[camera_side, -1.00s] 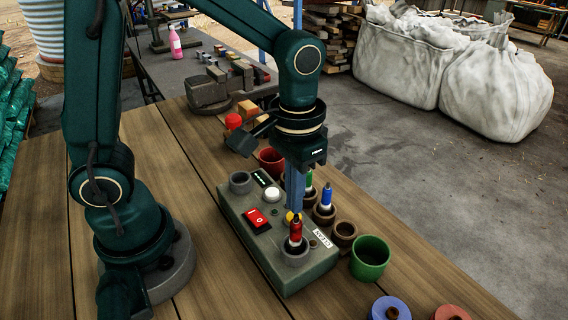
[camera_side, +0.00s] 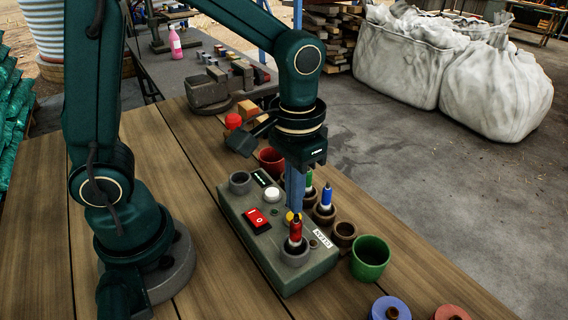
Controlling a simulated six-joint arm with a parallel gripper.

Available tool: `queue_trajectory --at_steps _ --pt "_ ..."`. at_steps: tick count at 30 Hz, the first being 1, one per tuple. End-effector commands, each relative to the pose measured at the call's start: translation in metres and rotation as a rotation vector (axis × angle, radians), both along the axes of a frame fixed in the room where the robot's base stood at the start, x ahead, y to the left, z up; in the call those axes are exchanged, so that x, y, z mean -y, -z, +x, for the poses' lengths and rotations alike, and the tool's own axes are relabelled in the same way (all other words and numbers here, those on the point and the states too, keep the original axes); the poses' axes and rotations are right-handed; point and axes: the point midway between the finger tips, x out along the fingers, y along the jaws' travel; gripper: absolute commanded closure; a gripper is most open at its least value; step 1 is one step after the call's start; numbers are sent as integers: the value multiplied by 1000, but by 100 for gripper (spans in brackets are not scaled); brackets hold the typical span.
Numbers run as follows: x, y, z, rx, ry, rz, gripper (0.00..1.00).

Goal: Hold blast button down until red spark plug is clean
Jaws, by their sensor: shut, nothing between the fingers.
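The grey-green cleaner box (camera_side: 305,277) sits on the wooden bench. The red spark plug (camera_side: 295,231) stands upright in the grey socket at the box's near end; its tip looks dark. My gripper (camera_side: 294,208) is shut and empty, pointing straight down over the box. Its fingertips are at the yellow button (camera_side: 290,217), partly hiding it; they look to be touching it, but how far it is pressed I cannot tell. A red rocker switch (camera_side: 257,220) and a white round knob (camera_side: 271,195) are on the box top, with a small dark display (camera_side: 264,178) showing green marks.
Blue (camera_side: 326,197) and green (camera_side: 308,183) spark plugs stand in brown holders right of the box. A green cup (camera_side: 370,258) and a red cup (camera_side: 271,160) stand nearby. A vise (camera_side: 208,93) is behind. The bench left of the box is clear.

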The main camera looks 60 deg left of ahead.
Motion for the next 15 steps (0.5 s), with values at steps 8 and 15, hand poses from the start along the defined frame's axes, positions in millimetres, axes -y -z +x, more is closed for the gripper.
queue_trajectory --at_steps 8,15 --pt "0 1 0 -1 0 0 100" --pt "0 6 0 0 0 0 100"
